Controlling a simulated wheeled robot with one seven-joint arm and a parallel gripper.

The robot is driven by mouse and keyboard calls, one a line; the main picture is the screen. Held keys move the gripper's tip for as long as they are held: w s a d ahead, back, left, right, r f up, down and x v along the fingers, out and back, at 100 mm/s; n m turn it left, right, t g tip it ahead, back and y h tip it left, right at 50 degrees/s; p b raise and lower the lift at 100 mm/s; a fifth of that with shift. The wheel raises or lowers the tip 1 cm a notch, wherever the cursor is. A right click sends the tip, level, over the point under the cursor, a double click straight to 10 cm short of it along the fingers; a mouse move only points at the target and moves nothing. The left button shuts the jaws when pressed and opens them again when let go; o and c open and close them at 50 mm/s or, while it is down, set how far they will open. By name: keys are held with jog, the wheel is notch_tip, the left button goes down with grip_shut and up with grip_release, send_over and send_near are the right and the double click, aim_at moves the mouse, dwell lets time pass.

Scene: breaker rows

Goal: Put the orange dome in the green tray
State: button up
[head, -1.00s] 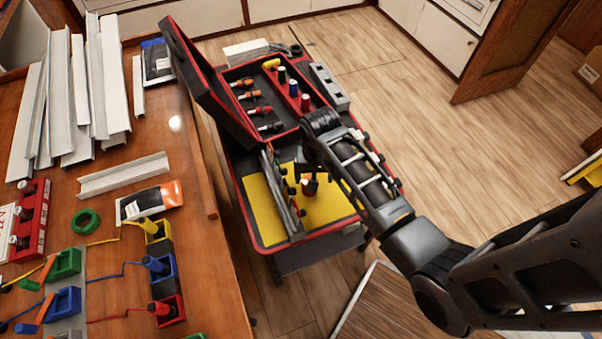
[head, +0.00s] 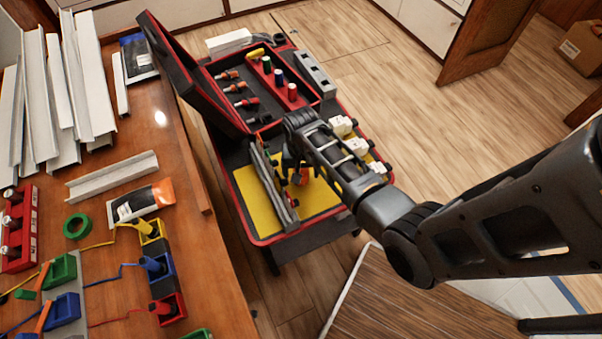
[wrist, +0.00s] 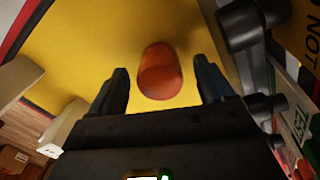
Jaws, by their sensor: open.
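The orange dome (wrist: 159,72) stands on a yellow surface in the wrist view, between the two fingers of my gripper (wrist: 161,78), with a visible gap on each side. My gripper is open. In the head view, my gripper (head: 297,170) is low over the yellow mat (head: 317,197) of the cart; an orange patch shows beside it, and my arm hides much of that spot. A green tray-like holder (head: 61,270) is on the wooden table at left. Another green piece (head: 199,334) is cut off at the bottom edge. I cannot tell which is the green tray.
Grey rails (head: 272,190) lie on the mat just left of my gripper. An open red-edged case (head: 190,75) with several coloured pegs stands behind. White blocks (head: 355,146) line the right side. The wooden table (head: 120,225) holds yellow, blue and red holders.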

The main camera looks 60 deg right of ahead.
jog(key=c, duration=1.1)
jog(key=shift+c, duration=0.3)
jog(key=shift+r, duration=0.1)
